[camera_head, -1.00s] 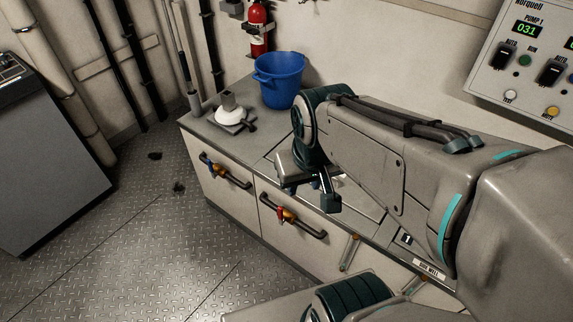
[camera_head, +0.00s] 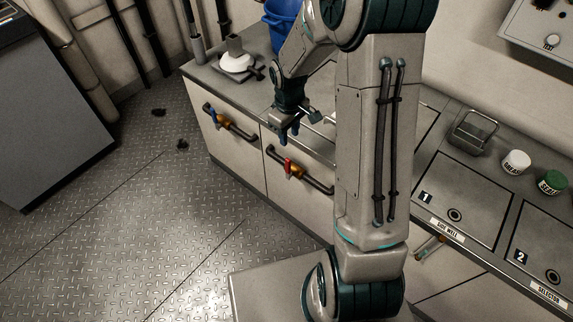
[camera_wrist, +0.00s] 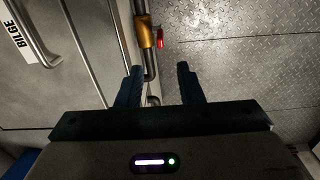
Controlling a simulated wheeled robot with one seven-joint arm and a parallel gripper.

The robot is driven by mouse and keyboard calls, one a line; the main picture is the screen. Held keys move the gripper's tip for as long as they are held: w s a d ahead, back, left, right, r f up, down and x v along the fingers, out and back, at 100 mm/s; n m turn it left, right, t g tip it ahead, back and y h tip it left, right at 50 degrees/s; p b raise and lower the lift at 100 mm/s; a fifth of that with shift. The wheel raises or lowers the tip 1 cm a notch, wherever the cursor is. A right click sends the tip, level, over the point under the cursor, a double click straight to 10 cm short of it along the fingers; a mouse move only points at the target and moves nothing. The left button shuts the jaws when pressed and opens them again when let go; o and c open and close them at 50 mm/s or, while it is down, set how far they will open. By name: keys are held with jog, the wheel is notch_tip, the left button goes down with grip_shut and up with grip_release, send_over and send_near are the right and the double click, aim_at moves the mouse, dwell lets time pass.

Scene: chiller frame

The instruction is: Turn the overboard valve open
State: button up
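Two valves sit on dark pipes along the cabinet fronts. One has a brass body and red handle (camera_head: 288,167); the other, farther left, has a blue handle (camera_head: 210,111). I cannot read which is the overboard valve. My gripper (camera_head: 289,133) points down above the red-handled valve, apart from it. In the wrist view my gripper (camera_wrist: 159,84) is open and empty, its two dark blue fingers spread on either side of the dark pipe as seen from above. The brass body (camera_wrist: 145,31) and red handle (camera_wrist: 160,38) show beyond the fingertips.
The blue bucket (camera_head: 284,14) and a white-based device (camera_head: 236,62) stand on the counter. A "BILGE" label (camera_wrist: 17,39) lies beside a handle in the wrist view. White (camera_head: 515,162) and green-lidded (camera_head: 552,182) jars stand right. Open plate floor (camera_head: 150,220) lies left.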

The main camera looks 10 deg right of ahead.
aim_at(288, 159)
jog(key=f, duration=0.5)
jog(key=f+b, duration=0.1)
jog(key=f, duration=1)
jog(key=shift+w+a+b, duration=0.1)
jog(key=shift+w+b, duration=0.2)
grip_shut()
